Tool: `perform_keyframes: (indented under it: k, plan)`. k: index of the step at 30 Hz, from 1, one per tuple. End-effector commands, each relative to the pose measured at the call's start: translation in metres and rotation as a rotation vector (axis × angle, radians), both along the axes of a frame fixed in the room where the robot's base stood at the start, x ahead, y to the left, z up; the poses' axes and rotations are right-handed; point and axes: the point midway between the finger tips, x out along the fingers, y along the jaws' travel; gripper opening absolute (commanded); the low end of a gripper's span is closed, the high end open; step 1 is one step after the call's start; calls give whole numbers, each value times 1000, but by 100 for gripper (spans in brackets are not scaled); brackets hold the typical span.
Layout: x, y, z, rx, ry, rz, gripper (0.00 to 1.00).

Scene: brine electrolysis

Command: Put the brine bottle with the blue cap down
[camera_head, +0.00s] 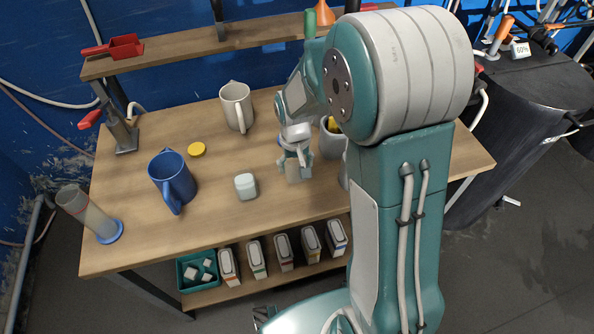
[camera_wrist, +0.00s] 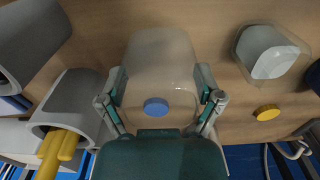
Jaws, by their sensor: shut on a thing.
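The brine bottle (camera_wrist: 160,62) is a clear, pale body with a round blue cap (camera_wrist: 156,107) in the wrist view. My gripper (camera_wrist: 161,98) is shut on it, with one finger on each side near the cap end. In the head view my gripper (camera_head: 296,152) points down over the wooden table, right of the middle. The bottle (camera_head: 298,173) shows below the fingers there, roughly upright and faint against the wood. Its cap is hidden by the gripper in the head view. I cannot tell whether its base touches the table.
A small white-topped jar (camera_head: 246,186), blue mug (camera_head: 173,180), yellow disc (camera_head: 196,149) and grey mug (camera_head: 237,106) stand left of the bottle. A grey container with yellow things (camera_head: 332,140) is close on the right. Bare wood lies in front.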

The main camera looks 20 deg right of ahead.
Motion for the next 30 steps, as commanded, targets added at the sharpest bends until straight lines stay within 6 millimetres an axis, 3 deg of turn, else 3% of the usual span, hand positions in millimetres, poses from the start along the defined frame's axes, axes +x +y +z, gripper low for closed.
perform_keyframes:
  k: [9,15,25,26,27,30]
  plan:
    - [18,-8,-25,0,0,2,24]
    - [18,-11,-53,2,2,1,24]
    - [18,-8,-57,0,0,3,24]
    - [18,-8,-57,-1,0,3,93]
    - [18,-8,-57,-1,0,3,100]
    - [18,-8,-57,0,0,2,100]
